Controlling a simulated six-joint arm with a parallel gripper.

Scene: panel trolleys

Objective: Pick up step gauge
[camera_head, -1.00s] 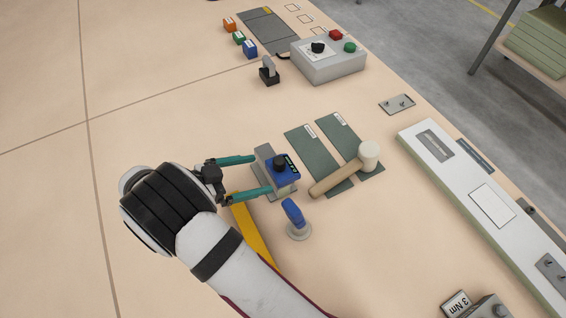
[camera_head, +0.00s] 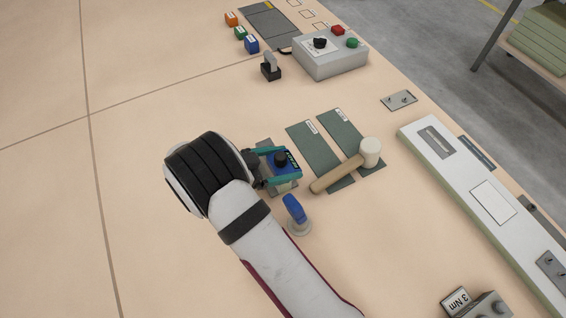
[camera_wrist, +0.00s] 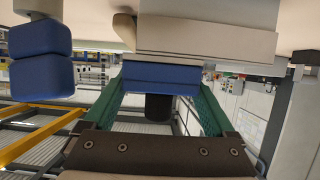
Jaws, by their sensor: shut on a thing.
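The step gauge (camera_head: 281,160), with a blue head, a black knob and a grey body, sits at the middle of the bench in the head view. My gripper (camera_head: 291,167) has its teal fingers shut on either side of the gauge's blue head. In the wrist view the blue head of the gauge (camera_wrist: 160,79) lies between the two fingers (camera_wrist: 160,98), with the black knob towards my palm. My wrist hides part of the gauge's near side in the head view. I see no clear gap between gauge and bench.
A blue-handled tool (camera_head: 294,209) stands close in front of the gauge. A mallet (camera_head: 345,166) lies just right, across green-grey mats (camera_head: 313,154). Behind are a black-based tool (camera_head: 270,68) and a control box (camera_head: 331,54). A long pale panel (camera_head: 487,205) is at right. The bench's left side is clear.

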